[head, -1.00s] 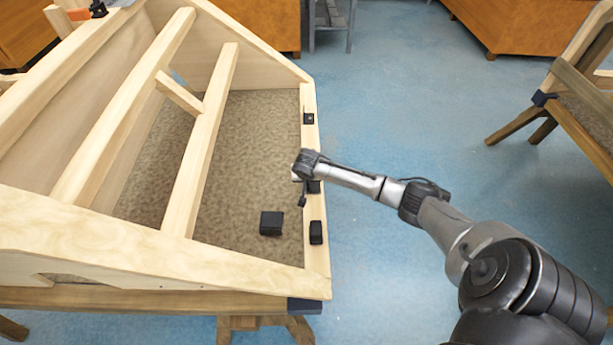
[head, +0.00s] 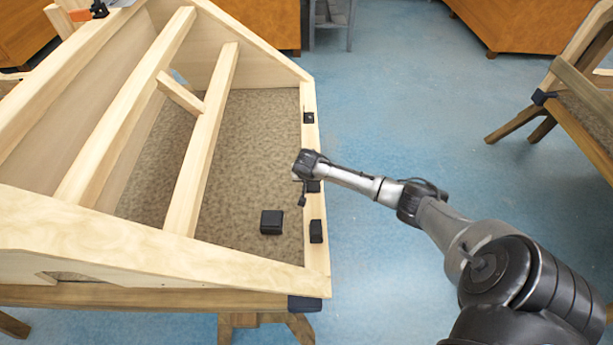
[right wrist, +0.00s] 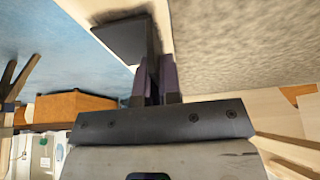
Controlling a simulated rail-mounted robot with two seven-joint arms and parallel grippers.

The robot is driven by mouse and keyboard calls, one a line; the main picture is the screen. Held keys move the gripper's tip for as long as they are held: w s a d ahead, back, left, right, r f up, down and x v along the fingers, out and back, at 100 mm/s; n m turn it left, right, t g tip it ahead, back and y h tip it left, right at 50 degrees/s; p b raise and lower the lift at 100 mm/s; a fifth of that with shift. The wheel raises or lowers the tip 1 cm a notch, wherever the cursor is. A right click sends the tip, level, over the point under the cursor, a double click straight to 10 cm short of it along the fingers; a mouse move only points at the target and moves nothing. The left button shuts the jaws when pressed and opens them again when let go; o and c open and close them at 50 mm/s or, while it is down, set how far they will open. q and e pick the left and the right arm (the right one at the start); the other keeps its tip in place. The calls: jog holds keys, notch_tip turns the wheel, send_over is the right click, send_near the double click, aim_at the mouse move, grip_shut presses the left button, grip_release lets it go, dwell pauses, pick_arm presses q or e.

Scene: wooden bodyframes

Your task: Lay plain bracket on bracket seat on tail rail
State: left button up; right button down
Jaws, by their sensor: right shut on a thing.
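The tail rail (head: 310,148) is the pale wooden rail along the right side of the wooden frame. My right gripper (head: 302,180) is over the middle of this rail. In the right wrist view its fingers (right wrist: 156,72) are shut on the end of a dark angled bracket (right wrist: 122,42), which lies at or just over the pale rail. In the head view this bracket (head: 314,187) is mostly hidden by the gripper. I cannot tell whether it rests flat on the rail, and I cannot make out the bracket seat. My left gripper is not in view.
Black fittings sit on the rail above (head: 308,118) and below (head: 316,231) the gripper. A black block (head: 271,222) lies on the brown speckled panel (head: 250,150). Wooden slats cross the frame to the left.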

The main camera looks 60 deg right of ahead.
dwell(0.4)
jog(key=shift+f+p, duration=0.2)
jog(key=shift+p, duration=0.15)
dwell(0.3)
jog(key=c, duration=1.2)
grip_release()
jog(key=shift+s+a+r+p, duration=0.15)
jog(key=shift+r+p, duration=0.15)
jog(key=shift+r, duration=0.25)
jog(key=shift+p+v, duration=2.05)
jog(key=shift+v, duration=4.3)
